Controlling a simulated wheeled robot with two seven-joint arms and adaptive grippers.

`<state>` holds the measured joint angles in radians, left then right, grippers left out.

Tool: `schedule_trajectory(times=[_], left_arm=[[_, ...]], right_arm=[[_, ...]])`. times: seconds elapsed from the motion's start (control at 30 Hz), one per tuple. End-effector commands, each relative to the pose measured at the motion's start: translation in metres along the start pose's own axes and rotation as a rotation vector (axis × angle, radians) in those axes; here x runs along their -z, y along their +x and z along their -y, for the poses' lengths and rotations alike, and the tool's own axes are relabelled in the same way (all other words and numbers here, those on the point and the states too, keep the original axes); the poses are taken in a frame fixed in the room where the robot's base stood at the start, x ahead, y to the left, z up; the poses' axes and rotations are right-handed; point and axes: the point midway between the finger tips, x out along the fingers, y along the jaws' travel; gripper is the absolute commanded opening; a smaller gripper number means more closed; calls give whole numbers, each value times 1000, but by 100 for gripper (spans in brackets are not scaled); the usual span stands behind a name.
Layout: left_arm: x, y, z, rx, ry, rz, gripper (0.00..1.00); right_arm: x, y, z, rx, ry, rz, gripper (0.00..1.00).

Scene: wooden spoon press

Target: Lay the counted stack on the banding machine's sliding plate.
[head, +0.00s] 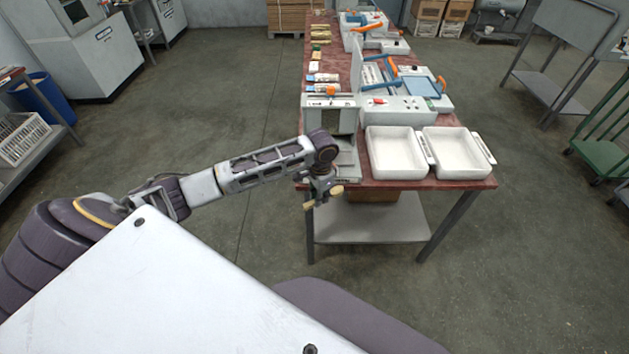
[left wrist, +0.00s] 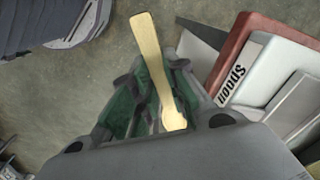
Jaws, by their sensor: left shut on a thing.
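My left gripper (head: 323,192) is at the near left corner of the table, by the banding machine (head: 330,108), a grey upright frame with an opening. It is shut on the wooden spoon stack (left wrist: 150,55). In the left wrist view the pale stack lies lengthwise between the green-padded fingers, its near end within them. How many spoons it holds cannot be told. In the head view only its ends show beside the gripper. The grey sliding plate (head: 347,160) sits low in front of the frame, partly hidden by my arm; the stack appears apart from it. My right gripper is not in view.
Two white trays (head: 394,176) stand right of the machine on the red-brown table (head: 470,183). Presses and small items fill the table behind. Floor left of the table is clear.

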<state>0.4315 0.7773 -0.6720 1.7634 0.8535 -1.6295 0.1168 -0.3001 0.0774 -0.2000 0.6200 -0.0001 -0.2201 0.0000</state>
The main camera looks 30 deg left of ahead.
Motion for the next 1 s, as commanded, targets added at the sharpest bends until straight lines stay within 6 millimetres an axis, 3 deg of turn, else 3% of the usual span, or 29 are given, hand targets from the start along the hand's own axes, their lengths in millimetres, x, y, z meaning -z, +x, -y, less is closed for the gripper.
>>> schedule_trajectory(times=[0.2,0.5,0.93,1.0], left_arm=[[-5,44,-38,-10,-200,2,0],[-14,84,-76,-12,-435,1,0],[-17,92,-83,-10,-492,1,0],[-17,92,-83,-10,-492,1,0]], right_arm=[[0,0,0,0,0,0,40],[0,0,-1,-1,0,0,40],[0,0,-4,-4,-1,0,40],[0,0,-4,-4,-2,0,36]])
